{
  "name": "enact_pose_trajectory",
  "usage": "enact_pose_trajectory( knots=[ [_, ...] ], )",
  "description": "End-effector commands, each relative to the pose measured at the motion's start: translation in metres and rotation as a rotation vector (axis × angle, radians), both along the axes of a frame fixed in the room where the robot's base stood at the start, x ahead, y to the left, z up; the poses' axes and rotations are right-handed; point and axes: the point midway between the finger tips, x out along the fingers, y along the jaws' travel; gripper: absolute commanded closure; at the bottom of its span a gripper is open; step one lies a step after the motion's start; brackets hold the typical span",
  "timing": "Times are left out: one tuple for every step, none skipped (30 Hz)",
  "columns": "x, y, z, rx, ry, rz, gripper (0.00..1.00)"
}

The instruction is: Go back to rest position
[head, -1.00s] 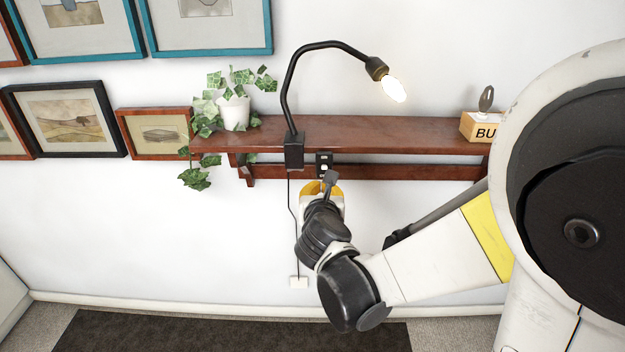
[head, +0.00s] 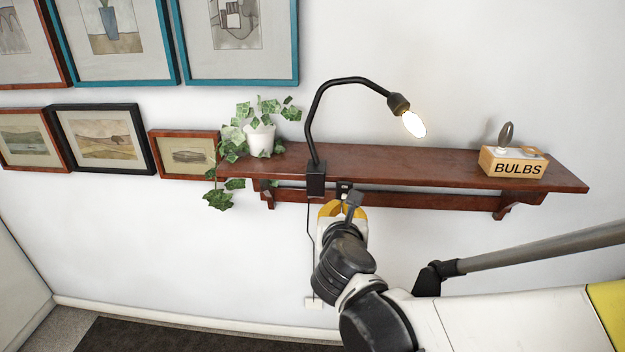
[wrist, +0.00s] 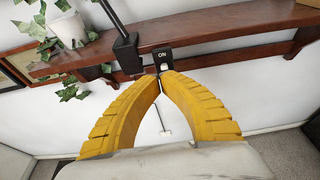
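My gripper (wrist: 160,82) has two yellow ribbed fingers, and in the wrist view their tips meet just below a black switch (wrist: 163,58) marked ON. Nothing shows between the fingertips. In the head view my gripper (head: 341,208) is in front of the wall, under the front of the wooden shelf (head: 430,172), with its fingers partly hidden by the wrist. The switch shows there too (head: 344,188), just above the fingers. I cannot tell whether the fingertips touch it. The black lamp (head: 316,178) clamped to the shelf has a bulb (head: 413,124) that is lit.
A potted ivy (head: 260,138) stands on the shelf's left part. A wooden box marked BULBS (head: 515,162) sits at its right end. Framed pictures (head: 103,138) hang on the left. A cord runs from the lamp to a wall outlet (head: 313,304). The wall at right is bare.

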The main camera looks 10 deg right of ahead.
Motion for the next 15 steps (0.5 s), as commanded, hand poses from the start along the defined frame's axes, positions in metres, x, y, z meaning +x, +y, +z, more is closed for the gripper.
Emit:
enact_pose_trajectory(
  knots=[
    [0.000,0.000,0.001,-0.005,-0.002,0.002,1.00],
    [0.000,0.000,0.003,-0.017,-0.007,0.008,1.00],
    [0.001,0.000,0.010,-0.048,-0.019,0.024,1.00],
    [0.002,0.000,0.017,-0.087,-0.031,0.042,1.00],
    [0.003,0.001,0.027,-0.141,-0.049,0.067,1.00],
    [0.003,0.003,0.044,-0.238,-0.078,0.112,1.00],
    [0.003,0.006,0.058,-0.329,-0.102,0.153,1.00],
    [0.002,0.011,0.072,-0.436,-0.126,0.201,1.00],
    [-0.001,0.021,0.091,-0.598,-0.156,0.274,1.00],
    [-0.005,0.029,0.102,-0.732,-0.175,0.333,1.00],
    [-0.009,0.039,0.112,-0.871,-0.189,0.396,1.00],
    [-0.017,0.052,0.118,-1.059,-0.199,0.484,1.00],
    [-0.024,0.062,0.119,-1.201,-0.201,0.552,1.00],
    [-0.032,0.070,0.116,-1.340,-0.198,0.622,1.00],
    [-0.044,0.079,0.108,-1.524,-0.185,0.718,1.00]
  ],
)
